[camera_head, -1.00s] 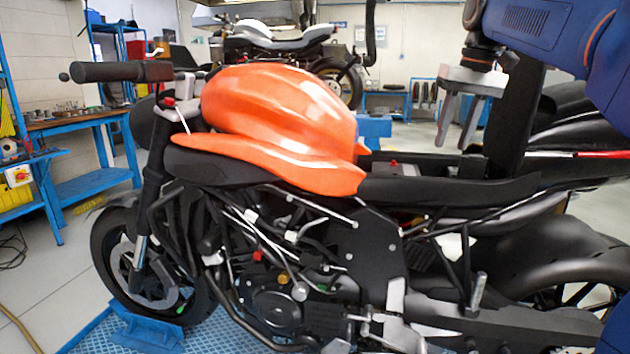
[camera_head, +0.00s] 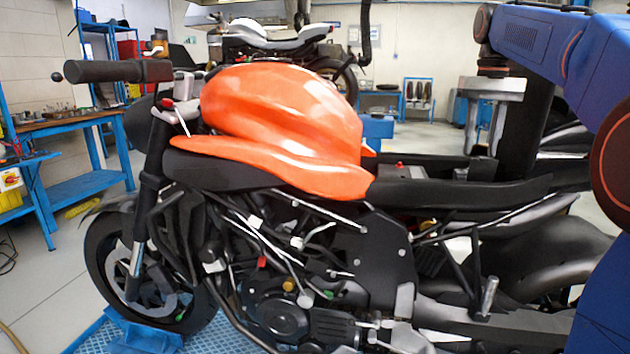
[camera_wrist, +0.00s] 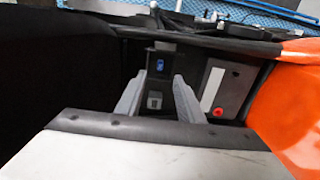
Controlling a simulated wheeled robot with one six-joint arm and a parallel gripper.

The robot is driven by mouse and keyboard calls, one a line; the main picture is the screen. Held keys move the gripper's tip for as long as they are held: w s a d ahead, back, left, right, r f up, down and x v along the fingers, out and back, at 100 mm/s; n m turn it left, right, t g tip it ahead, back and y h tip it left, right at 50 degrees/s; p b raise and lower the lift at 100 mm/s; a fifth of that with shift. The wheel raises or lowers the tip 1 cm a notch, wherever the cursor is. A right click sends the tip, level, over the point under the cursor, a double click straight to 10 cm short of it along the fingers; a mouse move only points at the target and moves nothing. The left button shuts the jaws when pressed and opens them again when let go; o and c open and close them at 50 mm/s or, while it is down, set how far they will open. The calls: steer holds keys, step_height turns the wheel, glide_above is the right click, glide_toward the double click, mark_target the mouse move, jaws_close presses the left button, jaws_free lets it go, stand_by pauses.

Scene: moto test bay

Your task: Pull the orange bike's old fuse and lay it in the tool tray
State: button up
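The orange bike (camera_head: 285,125) stands side-on in the head view. My gripper (camera_head: 483,140) points down over its open seat bay, behind the tank, with the fingers apart. In the wrist view my gripper (camera_wrist: 159,82) is open and empty. Beyond and between its fingertips is a dark fuse holder (camera_wrist: 158,82). A small blue fuse (camera_wrist: 160,64) sits in its upper part, and a small grey piece (camera_wrist: 155,100) sits lower. I cannot tell whether the grey piece is a fuse or a socket. I cannot make out the tool tray in either view.
A battery (camera_wrist: 226,88) with a red terminal cap lies right of the fuse holder in the wrist view. The bay's dark walls are close by. A blue workbench (camera_head: 75,122) with small parts stands at the left. Another bike (camera_head: 275,35) stands behind.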

steer(key=shift+f, duration=4.45)
jaws_close()
steer(key=shift+r, duration=0.1)
steer(key=shift+r, duration=2.9)
